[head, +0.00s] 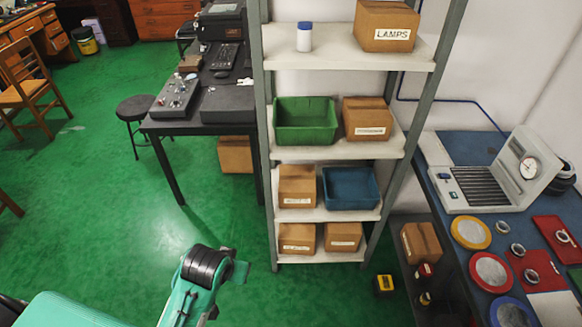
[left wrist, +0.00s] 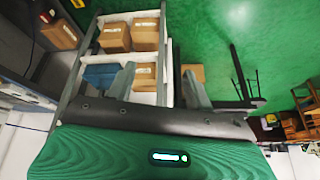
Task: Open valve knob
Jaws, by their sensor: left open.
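I cannot make out a valve knob in either view. My left arm comes in from the bottom left of the head view, teal with a black ribbed joint, above the green floor in front of the shelf. In the left wrist view, my left gripper (left wrist: 158,72) has its two grey fingers apart with nothing held between them. Beyond the fingers, the shelf and its boxes appear tilted and at a distance. My right gripper is in neither view.
A metal shelf (head: 336,152) holds cardboard boxes, a green bin (head: 305,121) and a blue bin (head: 350,188). A blue workbench (head: 449,239) at right carries an open case with a gauge (head: 528,168), rings and coloured discs.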

